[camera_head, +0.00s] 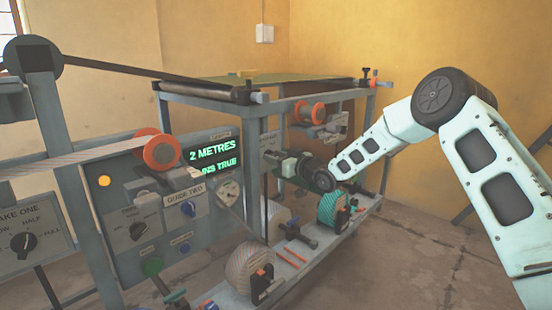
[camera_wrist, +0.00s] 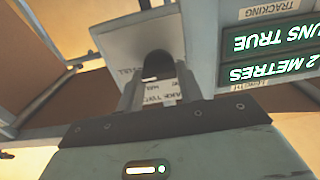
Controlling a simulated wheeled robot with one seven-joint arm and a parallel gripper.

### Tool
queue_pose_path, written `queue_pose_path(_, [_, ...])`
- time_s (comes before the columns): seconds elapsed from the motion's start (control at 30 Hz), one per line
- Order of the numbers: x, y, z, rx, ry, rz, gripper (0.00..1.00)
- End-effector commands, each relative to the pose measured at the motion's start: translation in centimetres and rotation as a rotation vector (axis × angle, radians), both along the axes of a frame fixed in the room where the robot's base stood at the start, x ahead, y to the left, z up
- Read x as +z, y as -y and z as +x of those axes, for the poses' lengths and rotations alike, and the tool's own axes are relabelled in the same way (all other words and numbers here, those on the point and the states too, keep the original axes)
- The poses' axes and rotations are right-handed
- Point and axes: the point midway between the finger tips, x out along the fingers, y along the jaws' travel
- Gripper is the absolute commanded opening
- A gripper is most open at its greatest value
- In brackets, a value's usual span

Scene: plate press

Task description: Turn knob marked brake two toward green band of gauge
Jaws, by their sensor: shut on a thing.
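The knob marked brake two (camera_wrist: 155,66) shows in the wrist view as a dark round knob on a pale plate (camera_wrist: 118,45). Its label (camera_wrist: 160,99) appears upside down and partly covered. My gripper (camera_wrist: 154,78) is shut on this knob, one finger on each side.
A green-lit display (camera_head: 212,152) reads "2 METRES". The brake one knob (camera_head: 24,242) is at the far left. An orange spool (camera_head: 310,111) hangs above my gripper, and a green-wound reel (camera_head: 333,207) stands below it. Open floor (camera_head: 420,255) lies at the right.

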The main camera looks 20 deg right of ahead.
Motion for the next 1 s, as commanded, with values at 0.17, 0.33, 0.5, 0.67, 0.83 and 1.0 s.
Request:
queue_pose_path(0.17, [-0.08, -0.09, -0.04, 0.001, 0.024, -0.039, 0.14])
queue_pose_path(0.33, [-0.24, -0.17, -0.08, 0.002, 0.073, -0.124, 0.14])
queue_pose_path(0.5, [-0.34, -0.26, -0.12, 0.003, 0.145, -0.248, 0.14])
queue_pose_path(0.67, [-0.4, -0.29, -0.16, 0.002, 0.222, -0.38, 0.14])
queue_pose_path(0.83, [-0.49, -0.34, -0.19, 0.001, 0.303, -0.519, 0.14])
queue_pose_path(1.0, [-0.59, -0.4, -0.23, 0.002, 0.383, -0.659, 0.14])
